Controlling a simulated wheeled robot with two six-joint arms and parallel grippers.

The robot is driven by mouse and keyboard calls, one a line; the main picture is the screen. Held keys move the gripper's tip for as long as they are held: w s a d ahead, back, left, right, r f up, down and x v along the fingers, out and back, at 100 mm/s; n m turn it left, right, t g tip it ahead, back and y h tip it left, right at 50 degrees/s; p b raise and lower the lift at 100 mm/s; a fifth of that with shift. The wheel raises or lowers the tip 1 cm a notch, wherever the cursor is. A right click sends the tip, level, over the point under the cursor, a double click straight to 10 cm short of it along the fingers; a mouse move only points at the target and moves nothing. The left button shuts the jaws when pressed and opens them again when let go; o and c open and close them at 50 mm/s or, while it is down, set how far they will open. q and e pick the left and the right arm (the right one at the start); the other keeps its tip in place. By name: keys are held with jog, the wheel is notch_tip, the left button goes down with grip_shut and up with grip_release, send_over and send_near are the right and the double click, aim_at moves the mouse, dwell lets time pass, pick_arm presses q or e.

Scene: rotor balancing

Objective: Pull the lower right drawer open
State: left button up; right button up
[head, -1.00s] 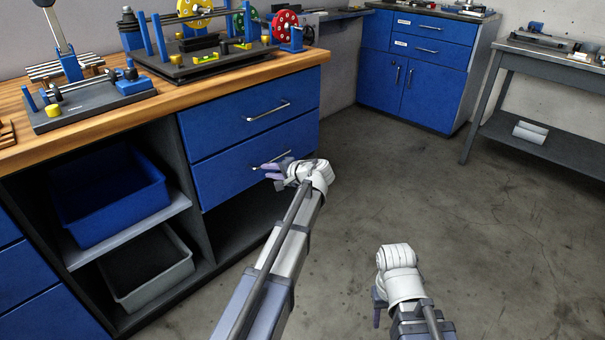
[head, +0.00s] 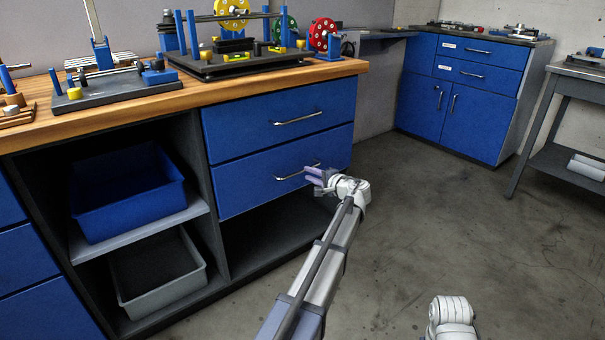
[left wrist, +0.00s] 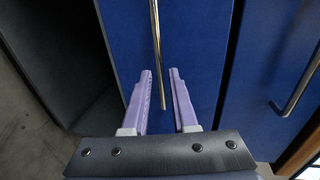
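The lower right drawer (head: 245,183) is a blue front under the upper drawer (head: 240,128), and it is shut. Its silver bar handle (head: 290,175) also shows in the left wrist view (left wrist: 156,45). My left gripper (head: 314,180), with purple fingers, is at the right end of this handle in the head view. In the left wrist view the fingers (left wrist: 161,88) are apart, with the end of the handle between them and a gap on each side. Whether they reach deep around the bar is unclear. My right gripper is outside the frame; only its white wrist shows.
A wooden bench top (head: 180,103) carries a rotor stand and fixtures. Left of the drawers are open shelves with a blue bin (head: 128,205) and a grey bin (head: 160,285). Beneath the drawer is an open dark compartment. The floor (head: 450,220) to the right is clear.

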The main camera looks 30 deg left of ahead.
aim_at(302, 171)
pick_arm(q)
jog(key=b+x, duration=0.1)
jog(key=x, duration=0.4)
jog(key=shift+w+a, duration=0.1)
jog(key=shift+a, duration=0.1)
jog(key=shift+c, duration=0.3)
grip_shut()
dwell(0.9)
